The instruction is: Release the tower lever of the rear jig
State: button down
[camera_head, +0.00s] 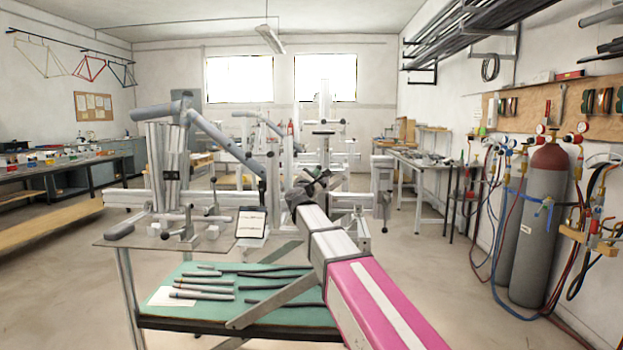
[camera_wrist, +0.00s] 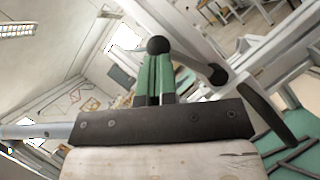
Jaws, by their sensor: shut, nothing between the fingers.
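My gripper (camera_wrist: 155,80) has green-faced fingers, closed together and empty. A black ball knob (camera_wrist: 158,45) shows right at the fingertips; I cannot tell whether they touch it. A second dark, rounded end on a grey bar (camera_wrist: 215,73) is just right of the fingers. In the head view my gripper (camera_head: 312,185) is at the end of my pink and white arm, in front of a jig. An upright jig tower (camera_head: 324,103) with cross clamps stands behind it. The tower lever is too small to make out in the head view.
A jig with grey frame tubes (camera_head: 223,138) stands left of my gripper. A tablet (camera_head: 251,222) is at its front. Below is a green-topped shelf (camera_head: 200,318) with several dark and grey tubes. Gas cylinders (camera_head: 540,210) stand right. The floor between is clear.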

jog(key=shift+w+d+r, duration=0.1)
jog(key=shift+d+r, duration=0.2)
jog(key=shift+d, duration=0.1)
jog(key=shift+d+r, duration=0.1)
jog(key=shift+d, duration=0.05)
dwell(0.4)
